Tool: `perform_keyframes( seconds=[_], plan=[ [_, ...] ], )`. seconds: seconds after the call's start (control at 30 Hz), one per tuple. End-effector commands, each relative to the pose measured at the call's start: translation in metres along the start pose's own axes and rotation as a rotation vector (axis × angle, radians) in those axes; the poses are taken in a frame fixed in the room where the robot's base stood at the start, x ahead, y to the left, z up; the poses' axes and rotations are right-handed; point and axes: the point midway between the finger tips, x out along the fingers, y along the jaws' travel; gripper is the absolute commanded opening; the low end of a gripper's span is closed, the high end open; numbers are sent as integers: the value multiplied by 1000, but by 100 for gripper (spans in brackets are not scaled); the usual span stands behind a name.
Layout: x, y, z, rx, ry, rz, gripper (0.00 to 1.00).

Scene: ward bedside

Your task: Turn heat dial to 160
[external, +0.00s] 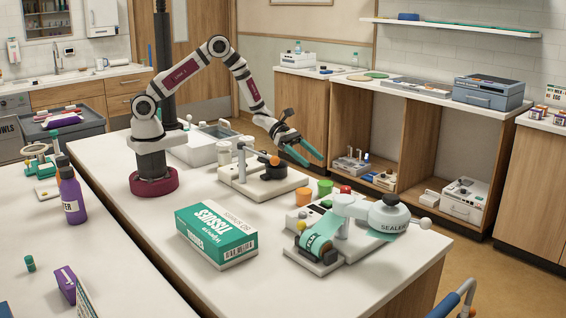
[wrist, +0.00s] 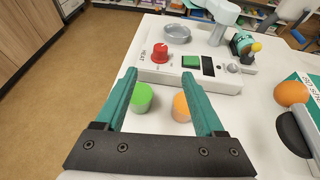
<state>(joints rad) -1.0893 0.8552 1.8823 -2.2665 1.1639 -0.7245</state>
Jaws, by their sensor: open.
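A green cup (wrist: 142,97) and an orange cup (wrist: 181,107) appear between my fingers, short of the sealer. A green button (wrist: 191,62) and dark display (wrist: 208,66) sit right of the dial. A tissue box (external: 217,235) stands left of the sealer.

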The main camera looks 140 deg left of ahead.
Motion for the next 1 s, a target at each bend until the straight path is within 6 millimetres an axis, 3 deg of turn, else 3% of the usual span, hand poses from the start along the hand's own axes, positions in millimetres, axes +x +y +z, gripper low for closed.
perform_keyframes(
  seconds=[0.17,0.4,0.6,0.8,1.0],
  plan=[
    [28,-2,-4,4,0,-5,71],
    [101,-2,-4,4,1,-5,71],
    [142,-2,-4,1,1,-4,71],
    [158,-2,-3,2,1,-3,71],
    [159,-2,-4,1,2,-3,71]
  ],
)
